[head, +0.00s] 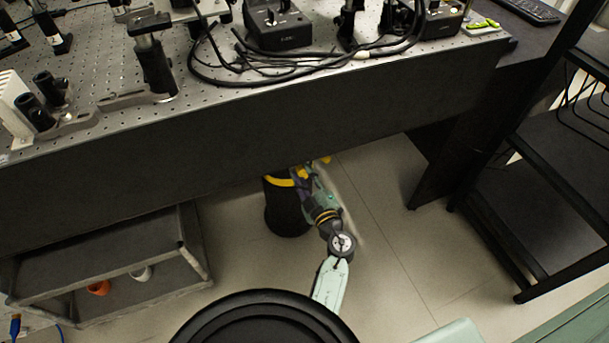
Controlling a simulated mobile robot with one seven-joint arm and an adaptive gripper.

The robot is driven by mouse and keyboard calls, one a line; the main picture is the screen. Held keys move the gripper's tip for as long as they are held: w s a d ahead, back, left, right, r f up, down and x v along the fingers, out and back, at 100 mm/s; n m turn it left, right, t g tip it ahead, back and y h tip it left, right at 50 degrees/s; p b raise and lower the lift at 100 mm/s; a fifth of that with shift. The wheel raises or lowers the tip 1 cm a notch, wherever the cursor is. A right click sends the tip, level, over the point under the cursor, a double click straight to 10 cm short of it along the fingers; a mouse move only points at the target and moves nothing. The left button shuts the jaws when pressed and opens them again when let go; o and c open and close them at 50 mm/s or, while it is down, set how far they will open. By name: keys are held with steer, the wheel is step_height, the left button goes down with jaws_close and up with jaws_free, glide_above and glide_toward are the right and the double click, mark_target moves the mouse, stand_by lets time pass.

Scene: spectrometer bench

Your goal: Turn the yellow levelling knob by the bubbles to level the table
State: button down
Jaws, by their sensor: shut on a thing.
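The yellow levelling knob (279,181) shows as a yellow band on the black table leg (287,212), under the front edge of the optical table (250,130). My gripper (304,174) reaches in from the right side of the leg and is shut on the knob. The table edge and my own wrist hide much of the contact, so the fingertips are hard to make out. A small green item (482,24) lies at the table's right end. I cannot tell whether it is a bubble level, and no bubble can be read.
Posts, black boxes (280,22) and looped cables (235,80) are on the perforated tabletop. A grey open shelf (130,305) with orange and white items stands at lower left. A black rack (540,190) stands at right. The floor (385,235) between is clear.

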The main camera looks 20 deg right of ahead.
steer(key=shift+r, duration=0.1)
steer(key=n+p, duration=0.1)
steer(key=n, duration=0.2)
steer(key=shift+n, duration=2.3)
steer(key=c, duration=1.3)
jaws_free()
